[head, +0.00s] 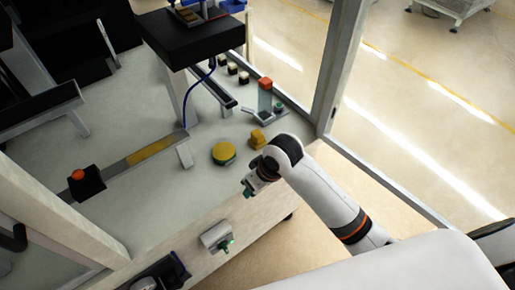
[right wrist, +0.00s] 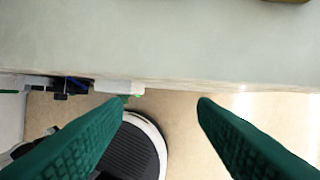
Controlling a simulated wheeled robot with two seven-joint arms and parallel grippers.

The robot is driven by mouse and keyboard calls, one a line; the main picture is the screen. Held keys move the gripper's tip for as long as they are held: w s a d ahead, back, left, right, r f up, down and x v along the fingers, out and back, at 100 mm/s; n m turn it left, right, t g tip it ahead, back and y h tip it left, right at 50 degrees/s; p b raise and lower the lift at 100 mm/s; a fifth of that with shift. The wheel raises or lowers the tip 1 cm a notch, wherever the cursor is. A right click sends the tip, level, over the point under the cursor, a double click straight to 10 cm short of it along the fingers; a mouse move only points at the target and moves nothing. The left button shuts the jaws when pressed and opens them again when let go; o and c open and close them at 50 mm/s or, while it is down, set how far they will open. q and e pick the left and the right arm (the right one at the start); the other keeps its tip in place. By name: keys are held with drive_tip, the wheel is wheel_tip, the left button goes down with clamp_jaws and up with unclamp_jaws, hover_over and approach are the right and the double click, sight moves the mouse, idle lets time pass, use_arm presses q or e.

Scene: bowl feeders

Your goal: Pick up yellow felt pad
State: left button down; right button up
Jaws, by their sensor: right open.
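A round yellow disc (head: 223,152) with a green edge lies flat on the pale worktop. A smaller yellow piece with a raised part (head: 257,139) sits just right of and behind it. I cannot tell for certain which of these is the felt pad. My right gripper (head: 249,187) is in front of both, near the worktop's front edge, empty and touching neither. In the right wrist view its two green fingers (right wrist: 164,104) are spread apart with nothing between them. A sliver of something yellowish-brown (right wrist: 291,1) shows at the top edge there. My left gripper is not in view.
The worktop (head: 150,195) is clear left of the disc. A black raised box (head: 190,38) on a post stands behind. A small fixture with an orange top (head: 265,84) stands at the back right, near the upright frame post (head: 335,70). A red button (head: 78,175) is at left.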

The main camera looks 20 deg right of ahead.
drive_tip(key=shift+g+h, duration=0.4)
drive_tip(key=shift+h, duration=0.1)
drive_tip(key=w+r, duration=0.1)
drive_tip(key=w, duration=0.2)
drive_tip(key=w+d+r, duration=0.1)
drive_tip(key=w+r, duration=0.2)
drive_tip(key=w, duration=0.2)
drive_tip(key=shift+w+d+r, duration=0.15)
drive_tip(key=shift+w+r, duration=0.15)
drive_tip(key=shift+r, duration=0.05)
drive_tip(key=h, duration=0.1)
approach(257, 133)
drive_tip(key=shift+m, duration=0.4)
drive_tip(key=f, duration=0.3)
drive_tip(key=w+f, duration=0.1)
drive_tip(key=f, duration=0.6)
drive_tip(key=shift+w+a+f, duration=0.1)
drive_tip(key=shift+w+a, duration=0.15)
drive_tip(key=c, duration=0.9)
drive_tip(key=shift+o, duration=0.2)
wheel_tip(257, 133, up, 10)
drive_tip(key=shift+r, duration=0.1)
